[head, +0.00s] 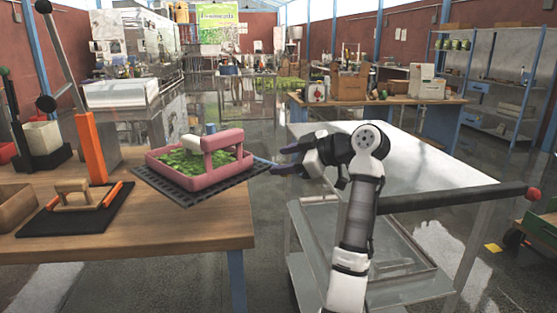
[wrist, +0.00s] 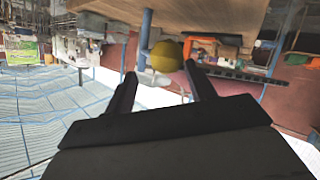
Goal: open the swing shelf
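The swing shelf (head: 218,190) looks to be the dark perforated plate jutting from the right side of the wooden table. It carries a pink tray (head: 168,172) of green pieces. My gripper (head: 280,160) is just right of the plate's right corner. Whether it touches the plate is unclear. In the wrist view, my gripper (wrist: 161,71) is open, its two dark fingers well apart. A yellow ball-like knob (wrist: 166,56) shows between the fingertips; I cannot tell its depth or what it is fixed to. I cannot make it out in the head view.
The wooden table (head: 190,230) at left holds a black-based press with an orange lever (head: 92,148). A metal cart (head: 425,165) with a red-ended black bar stands under and right of my arm. A bench (head: 420,112) with boxes is behind. Open floor lies between table and cart.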

